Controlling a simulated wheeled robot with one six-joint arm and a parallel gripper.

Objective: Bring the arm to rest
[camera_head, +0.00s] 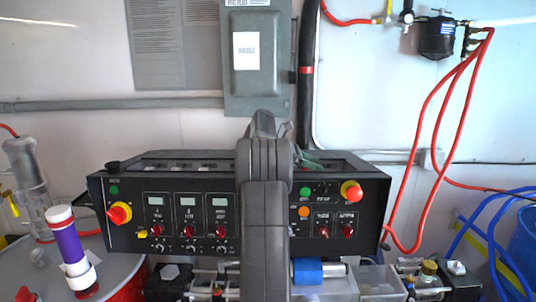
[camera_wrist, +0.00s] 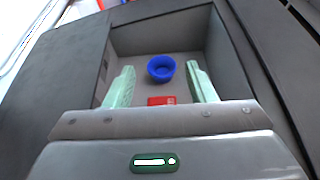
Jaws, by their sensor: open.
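My arm stands upright in the middle of the head view, in front of a black control panel (camera_head: 180,215). My gripper (camera_wrist: 160,70) shows in the wrist view with its two pale green fingers spread wide apart and nothing between them. Beyond the fingers is a grey recess (camera_wrist: 130,42) holding a blue round cup-like piece (camera_wrist: 161,69) and a small red piece (camera_wrist: 161,101). I cannot tell whether the fingers are inside the recess or above it. In the head view the gripper is mostly hidden behind my arm; only a bit of pale green shows.
The panel has a red-and-yellow knob (camera_head: 119,213) at left and another (camera_head: 351,191) at right. A purple-and-white cylinder (camera_head: 69,244) stands at left. Red hoses (camera_head: 433,130) hang at right, above blue hoses (camera_head: 487,228). A grey electrical box (camera_head: 256,75) is on the wall.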

